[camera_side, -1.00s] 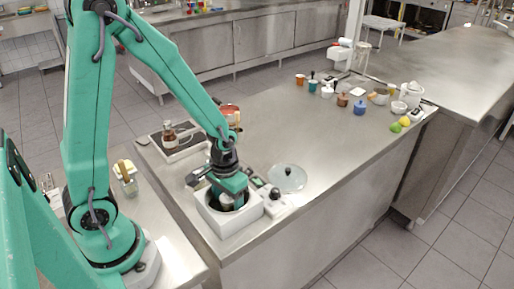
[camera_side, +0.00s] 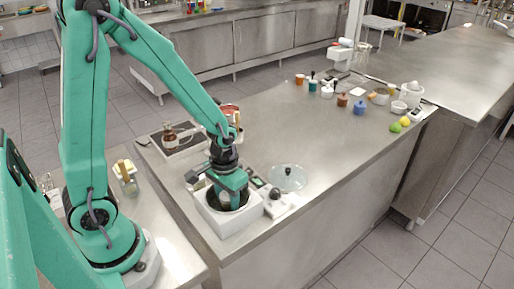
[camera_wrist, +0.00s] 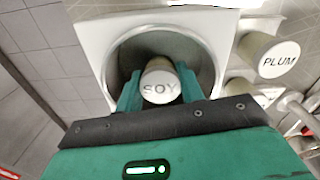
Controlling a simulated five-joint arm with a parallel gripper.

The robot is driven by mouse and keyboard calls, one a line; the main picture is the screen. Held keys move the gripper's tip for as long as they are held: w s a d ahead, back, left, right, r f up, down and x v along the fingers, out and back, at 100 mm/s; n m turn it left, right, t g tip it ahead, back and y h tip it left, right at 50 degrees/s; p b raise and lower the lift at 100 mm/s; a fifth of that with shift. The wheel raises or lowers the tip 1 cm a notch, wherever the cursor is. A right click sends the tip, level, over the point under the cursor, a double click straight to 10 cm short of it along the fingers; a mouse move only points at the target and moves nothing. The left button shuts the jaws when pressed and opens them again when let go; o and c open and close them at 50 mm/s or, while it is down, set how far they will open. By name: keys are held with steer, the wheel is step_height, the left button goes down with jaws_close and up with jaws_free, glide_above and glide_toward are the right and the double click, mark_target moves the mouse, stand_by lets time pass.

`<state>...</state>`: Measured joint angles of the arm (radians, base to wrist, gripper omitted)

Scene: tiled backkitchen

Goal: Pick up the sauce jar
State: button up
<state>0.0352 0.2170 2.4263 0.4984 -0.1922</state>
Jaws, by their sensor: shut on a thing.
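The sauce jar (camera_wrist: 160,88) has a pale lid marked SOY and shows between my fingers in the wrist view. It is over or in the round metal well (camera_wrist: 207,62) of a white square block, which also shows in the side view (camera_side: 216,222). My gripper (camera_wrist: 159,92) is shut on the jar, one finger on each side. In the side view my gripper (camera_side: 229,190) points down into the block's opening. The jar's body is hidden there by my gripper and the rim, so I cannot tell how high it hangs.
A pale-lidded jar marked PLUM (camera_wrist: 279,58) stands right of the block, with another lid (camera_wrist: 239,89) below it. In the side view a glass lid (camera_side: 288,178) lies right of the block. The middle of the counter is clear.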

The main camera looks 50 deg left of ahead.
mark_target(227, 195)
steer(key=shift+r, duration=1.6)
steer(key=s+d+r, duration=0.6)
steer(key=d+r, duration=0.1)
steer(key=d, duration=0.2)
steer(key=shift+s+d, duration=0.15)
steer(key=shift+d, duration=0.25)
